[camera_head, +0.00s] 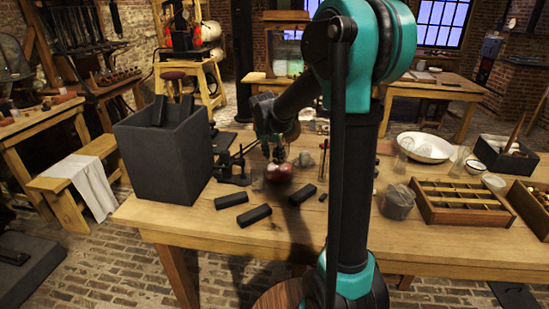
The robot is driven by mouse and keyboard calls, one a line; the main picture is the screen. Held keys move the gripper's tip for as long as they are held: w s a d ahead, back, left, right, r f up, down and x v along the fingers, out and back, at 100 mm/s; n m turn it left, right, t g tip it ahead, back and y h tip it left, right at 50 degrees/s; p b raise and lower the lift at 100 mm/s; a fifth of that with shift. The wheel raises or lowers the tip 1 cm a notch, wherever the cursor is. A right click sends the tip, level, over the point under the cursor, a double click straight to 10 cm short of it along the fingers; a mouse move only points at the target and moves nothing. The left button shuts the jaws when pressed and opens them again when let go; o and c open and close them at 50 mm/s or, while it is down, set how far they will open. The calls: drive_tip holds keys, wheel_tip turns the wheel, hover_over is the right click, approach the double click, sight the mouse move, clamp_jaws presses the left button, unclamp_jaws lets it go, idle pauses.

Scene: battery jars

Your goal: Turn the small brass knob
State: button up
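My gripper (276,156) hangs over the wooden table (155,215), pointing down, to the left of my arm's upright link. Its fingers are small and dark, and I cannot tell whether they are open or shut. A dark red, rounded, shiny object (279,173) is right below the fingertips; I cannot tell whether they touch it. A black stand-like device (234,168) with thin uprights is just left of the gripper. I cannot make out a small brass knob; it may be too small or hidden by my gripper or arm.
A tall dark grey box (170,165) stands at the table's left. Black bars (254,215) lie in front of the gripper. A glass jar (397,203), a compartmented wooden tray (462,210) and a white bowl (425,148) are to the right. The front table strip is mostly clear.

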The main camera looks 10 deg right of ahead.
drive_tip(key=shift+x, duration=0.8)
drive_tip(key=shift+c, duration=0.3)
clamp_jaws()
drive_tip(key=h, duration=0.1)
drive_tip(key=g+h, duration=0.1)
drive_tip(key=a+h, duration=0.1)
drive_tip(key=shift+w+f+n+g, duration=0.1)
drive_tip(key=shift+w+n+g, duration=0.2)
drive_tip(key=shift+n+g, duration=0.1)
drive_tip(key=shift+w+a+f+n+g+h, duration=0.15)
drive_tip(key=shift+g+h, duration=0.15)
drive_tip(key=shift+h, duration=0.5)
drive_tip(key=shift+s+r+n+g+h, duration=0.15)
drive_tip(key=shift+g+h, duration=0.15)
drive_tip(key=shift+h, duration=0.5)
drive_tip(key=shift+f, duration=0.15)
